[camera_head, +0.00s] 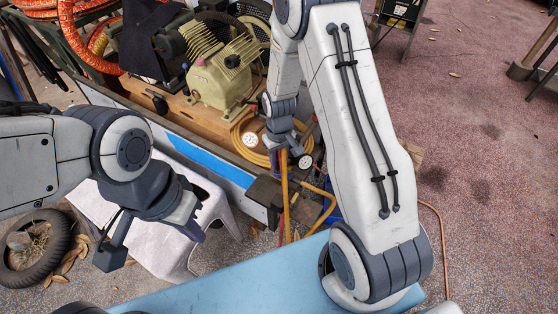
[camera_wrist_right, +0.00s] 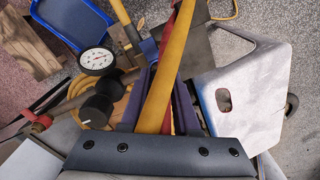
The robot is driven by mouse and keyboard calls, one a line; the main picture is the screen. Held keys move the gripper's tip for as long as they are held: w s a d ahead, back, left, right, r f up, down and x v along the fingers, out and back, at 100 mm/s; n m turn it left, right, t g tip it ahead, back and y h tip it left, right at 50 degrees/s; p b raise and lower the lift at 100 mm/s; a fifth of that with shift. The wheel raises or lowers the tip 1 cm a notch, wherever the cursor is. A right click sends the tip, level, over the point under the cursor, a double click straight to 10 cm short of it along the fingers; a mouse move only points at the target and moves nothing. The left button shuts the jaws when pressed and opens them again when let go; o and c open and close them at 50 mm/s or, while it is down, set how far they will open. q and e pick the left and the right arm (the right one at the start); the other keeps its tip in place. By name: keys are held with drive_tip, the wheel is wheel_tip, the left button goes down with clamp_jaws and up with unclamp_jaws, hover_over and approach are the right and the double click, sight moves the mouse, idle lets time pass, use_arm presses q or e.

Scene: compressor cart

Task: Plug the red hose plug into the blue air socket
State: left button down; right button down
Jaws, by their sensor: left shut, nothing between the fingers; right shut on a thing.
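My right gripper (camera_wrist_right: 168,85) is shut, its purple fingers partly hidden behind a yellow hose (camera_wrist_right: 178,65) that crosses the wrist view. Red (camera_wrist_right: 191,118) shows between and behind the fingers, consistent with the red hose plug; its tip is hidden. In the head view, my right gripper (camera_head: 279,150) is above a dark plate (camera_head: 262,190) at the cart's edge, with the yellow hose hanging below it. A small blue fitting (camera_wrist_right: 148,50), possibly the air socket, lies just beyond the fingers; I cannot tell whether they touch. My left gripper (camera_head: 196,234) is shut and empty above a white stool.
The white stool (camera_head: 160,240) stands left of the plate. A pressure gauge (camera_wrist_right: 97,60) and dark knobs (camera_wrist_right: 97,105) sit close beside my right gripper. The compressor (camera_head: 222,75) is behind on the cart. A blue bin (camera_wrist_right: 70,22) lies beyond. Open pavement (camera_head: 480,150) is at right.

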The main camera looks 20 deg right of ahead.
drive_tip(key=shift+w+r+p, duration=0.1)
drive_tip(key=shift+r+p, duration=0.55)
drive_tip(key=shift+r, duration=0.4)
drive_tip(key=shift+w, duration=0.2)
idle(0.8)
idle(0.4)
drive_tip(key=c, duration=0.8)
unclamp_jaws()
drive_tip(key=shift+o, duration=1)
drive_tip(key=shift+s, duration=0.1)
drive_tip(key=shift+s+f, duration=0.1)
wheel_tip(320, 180, up, 10)
drive_tip(key=shift+r+b, duration=0.25)
drive_tip(key=shift+b, duration=0.25)
